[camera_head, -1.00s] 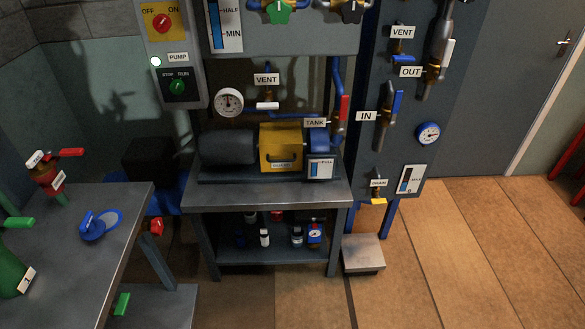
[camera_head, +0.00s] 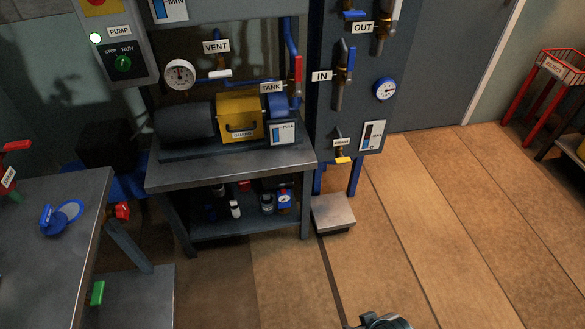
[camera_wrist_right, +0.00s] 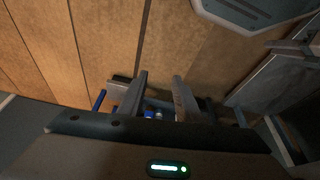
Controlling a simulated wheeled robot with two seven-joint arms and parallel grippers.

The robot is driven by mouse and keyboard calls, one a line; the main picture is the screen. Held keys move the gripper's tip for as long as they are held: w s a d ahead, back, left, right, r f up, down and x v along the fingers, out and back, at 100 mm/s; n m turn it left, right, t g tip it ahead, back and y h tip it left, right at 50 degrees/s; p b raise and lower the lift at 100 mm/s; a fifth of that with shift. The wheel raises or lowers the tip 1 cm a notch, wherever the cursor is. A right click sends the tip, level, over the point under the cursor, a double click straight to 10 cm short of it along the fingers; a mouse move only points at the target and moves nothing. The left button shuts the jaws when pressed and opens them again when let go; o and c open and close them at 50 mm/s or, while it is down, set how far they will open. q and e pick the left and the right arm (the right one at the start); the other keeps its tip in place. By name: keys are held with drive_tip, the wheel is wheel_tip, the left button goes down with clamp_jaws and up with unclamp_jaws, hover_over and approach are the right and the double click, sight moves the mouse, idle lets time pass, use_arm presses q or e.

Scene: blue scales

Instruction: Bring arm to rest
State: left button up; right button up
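My right gripper (camera_wrist_right: 159,88) shows in the right wrist view. Its two fingers stand apart with nothing held between them, over the wooden floor. Small blue and white items beyond the fingers are too small to make out. In the head view, a dark rounded part at the bottom edge looks like my right arm; its fingers are not visible there. My left gripper is in neither current view.
A metal bench (camera_head: 232,172) carries a yellow pump unit (camera_head: 240,115). A side table (camera_head: 60,260) holds a blue lidded item (camera_head: 54,221). A low grey block (camera_head: 333,212) stands by the valve panel (camera_head: 352,110). A red rack (camera_head: 556,80) is right. The middle floor is clear.

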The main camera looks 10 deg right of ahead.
drive_tip(key=s+a+f+t, duration=0.1)
drive_tip(key=s+f, duration=0.1)
drive_tip(key=f, duration=1.2)
drive_tip(key=s+a+f+y, duration=0.1)
drive_tip(key=s+f, duration=0.2)
drive_tip(key=f, duration=1.1)
drive_tip(key=shift+s+a+f+n+t, duration=0.2)
drive_tip(key=shift+a+f+n+t, duration=0.1)
drive_tip(key=shift+a+t, duration=0.1)
